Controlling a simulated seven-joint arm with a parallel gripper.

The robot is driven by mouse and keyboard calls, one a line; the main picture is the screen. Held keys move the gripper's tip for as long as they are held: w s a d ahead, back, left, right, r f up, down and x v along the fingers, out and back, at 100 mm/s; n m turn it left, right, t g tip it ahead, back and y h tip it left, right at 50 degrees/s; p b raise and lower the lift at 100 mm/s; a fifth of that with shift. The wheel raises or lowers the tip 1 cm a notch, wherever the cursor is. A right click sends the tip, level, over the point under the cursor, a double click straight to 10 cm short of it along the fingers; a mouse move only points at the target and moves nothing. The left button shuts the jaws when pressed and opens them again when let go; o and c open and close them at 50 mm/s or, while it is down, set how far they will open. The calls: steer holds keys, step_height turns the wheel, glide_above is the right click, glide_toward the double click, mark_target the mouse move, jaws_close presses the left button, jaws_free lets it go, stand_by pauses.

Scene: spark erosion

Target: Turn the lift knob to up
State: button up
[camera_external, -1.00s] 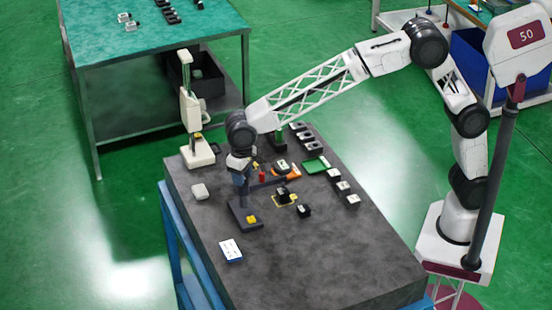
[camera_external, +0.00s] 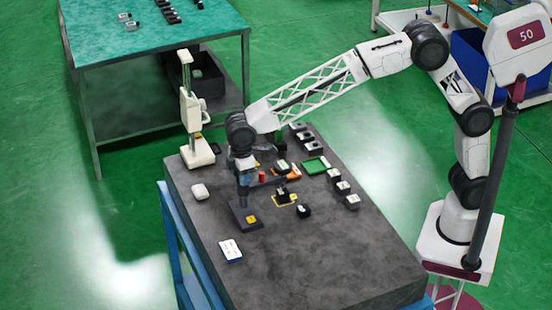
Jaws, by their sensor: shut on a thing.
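A small dark stand with an upright post (camera_external: 243,199) and a flat base stands on the grey stone table. A yellow piece (camera_external: 250,219) sits on its base. My gripper (camera_external: 243,181) points down at the top of this post and is shut there. The lift knob is too small and too covered by the fingers to make out; its setting cannot be read. A dark arm reaches right from the post, near a red piece (camera_external: 262,177).
A white height-gauge-like stand (camera_external: 191,110) rises at the table's back left. A white card (camera_external: 231,250) lies in front. The table's front right is clear.

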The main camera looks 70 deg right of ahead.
steer(key=shift+n, duration=2)
steer(key=o, duration=0.9)
steer(key=shift+o, duration=0.2)
steer(key=shift+r, duration=0.1)
steer(key=shift+r, duration=3.85)
